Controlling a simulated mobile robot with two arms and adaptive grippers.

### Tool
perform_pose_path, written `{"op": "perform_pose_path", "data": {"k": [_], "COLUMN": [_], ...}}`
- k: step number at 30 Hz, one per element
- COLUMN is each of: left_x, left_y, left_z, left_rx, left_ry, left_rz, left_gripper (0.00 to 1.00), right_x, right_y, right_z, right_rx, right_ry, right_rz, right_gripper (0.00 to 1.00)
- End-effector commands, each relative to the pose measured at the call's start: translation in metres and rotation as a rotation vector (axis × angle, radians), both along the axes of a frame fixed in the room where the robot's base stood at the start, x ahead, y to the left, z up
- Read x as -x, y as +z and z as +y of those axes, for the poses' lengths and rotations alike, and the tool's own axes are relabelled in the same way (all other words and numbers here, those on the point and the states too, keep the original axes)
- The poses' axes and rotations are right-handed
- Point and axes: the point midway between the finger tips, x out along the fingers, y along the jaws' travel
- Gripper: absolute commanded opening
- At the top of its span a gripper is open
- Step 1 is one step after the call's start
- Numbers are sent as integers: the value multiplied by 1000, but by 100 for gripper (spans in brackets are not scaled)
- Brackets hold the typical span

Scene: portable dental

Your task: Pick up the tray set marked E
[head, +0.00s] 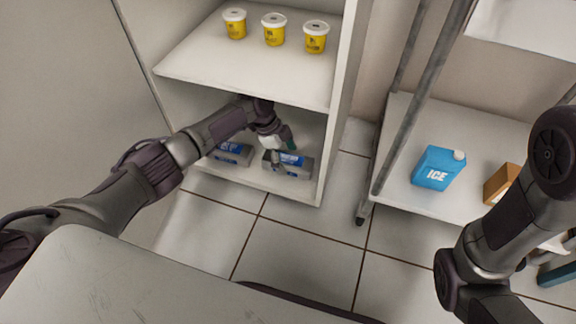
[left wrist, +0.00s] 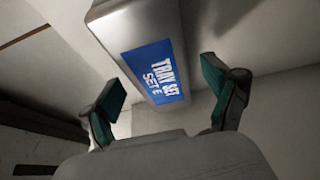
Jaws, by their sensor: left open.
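The tray set marked E (left wrist: 153,68) is a grey box with a blue label reading "TRAY SET SET E" in the left wrist view. In the head view a grey box with a blue label (head: 296,171), which appears to be this one, lies on the cabinet's lower shelf. My left gripper (left wrist: 162,88) is open, its teal-padded fingers on either side of the box with gaps visible. In the head view the left gripper (head: 281,146) is over that box and hides part of it. My right gripper (head: 557,262) shows only partly at the right edge, mostly behind my arm.
A second grey box with a blue label (head: 232,153) lies left on the same shelf. The upper shelf (head: 250,68) above my left arm holds yellow tubs (head: 274,31). A wheeled rack at right holds a blue ICE container (head: 438,169) and an orange box (head: 500,184).

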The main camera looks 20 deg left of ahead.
Motion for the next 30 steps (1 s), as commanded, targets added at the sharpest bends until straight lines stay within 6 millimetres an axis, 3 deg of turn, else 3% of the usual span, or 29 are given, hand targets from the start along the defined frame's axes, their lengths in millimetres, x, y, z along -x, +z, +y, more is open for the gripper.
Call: {"op": "perform_pose_path", "data": {"k": [7,21,30], "left_x": [0,-1,-1], "left_y": [1,1,5], "left_z": [0,0,0], "left_rx": [0,1,1], "left_ry": [0,0,0], "left_rz": [-1,-2,-2], "left_gripper": [84,9,9], "right_x": [0,-1,-1], "right_y": [0,1,4], "right_z": [0,0,0], "right_rx": [0,1,1], "right_ry": [0,-1,-1], "right_rz": [0,1,1], "right_gripper": [0,0,0]}}
